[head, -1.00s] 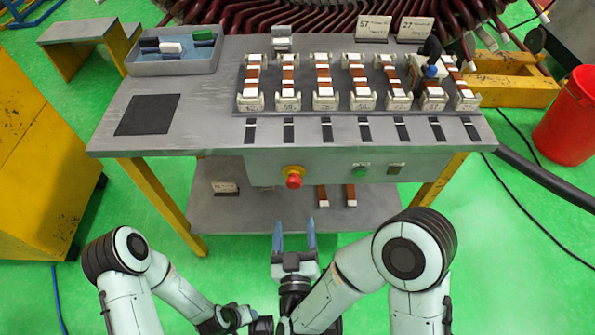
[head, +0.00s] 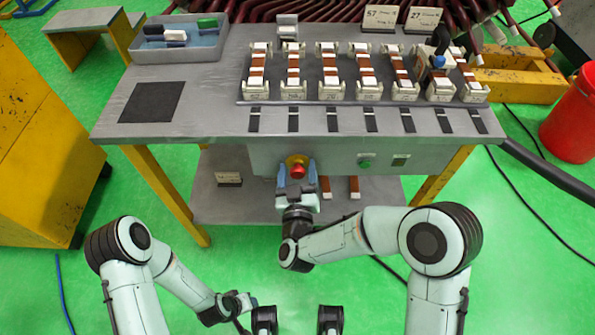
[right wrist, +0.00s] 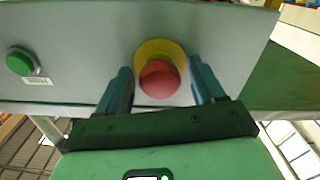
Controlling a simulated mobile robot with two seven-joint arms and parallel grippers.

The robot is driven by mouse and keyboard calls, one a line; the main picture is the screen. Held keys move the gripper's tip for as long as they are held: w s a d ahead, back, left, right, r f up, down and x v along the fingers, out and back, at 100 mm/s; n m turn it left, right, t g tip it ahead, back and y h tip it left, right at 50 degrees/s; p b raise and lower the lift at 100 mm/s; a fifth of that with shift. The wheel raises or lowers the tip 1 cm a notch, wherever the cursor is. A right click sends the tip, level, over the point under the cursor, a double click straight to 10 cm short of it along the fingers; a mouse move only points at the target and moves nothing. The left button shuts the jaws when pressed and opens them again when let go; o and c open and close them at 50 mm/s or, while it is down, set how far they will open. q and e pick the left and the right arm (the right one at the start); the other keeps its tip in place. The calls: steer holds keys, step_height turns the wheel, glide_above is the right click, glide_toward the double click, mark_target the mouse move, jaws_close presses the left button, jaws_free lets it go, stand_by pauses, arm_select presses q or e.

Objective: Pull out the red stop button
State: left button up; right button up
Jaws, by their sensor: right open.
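The red stop button (head: 298,171) sits on a yellow round base on the front panel below the tabletop. In the right wrist view the red button (right wrist: 160,79) shows in front of its yellow ring (right wrist: 158,49). My right gripper (head: 297,178) is open, with one blue finger on each side of the button. In the right wrist view the fingers (right wrist: 160,84) stand apart from the button, with gaps on both sides. My left gripper (head: 238,303) hangs low, away from the bench; its jaws are too small to read.
A green button (head: 366,163) is on the same panel (head: 330,159) to the right. The table edge is just above the stop button. A lower shelf (head: 255,205) lies beneath. Winding parts, a grey tray (head: 175,54) and a black mat (head: 151,102) are on top.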

jaws_close()
arm_select(q)
steer(key=shift+w, duration=0.1)
arm_select(e)
steer(key=shift+s+f, duration=0.1)
steer(key=shift+s, duration=0.35)
jaws_free()
arm_select(q)
steer(key=s+d+r+g+p, duration=0.1)
steer(key=s+d+r+p, duration=0.1)
steer(key=s+r+p, duration=0.1)
steer(key=shift+s+r+g+h, duration=0.3)
steer(key=shift+s+h, duration=0.1)
steer(key=shift+s, duration=0.45)
arm_select(e)
steer(key=s, duration=1.3)
steer(key=shift+s, duration=0.25)
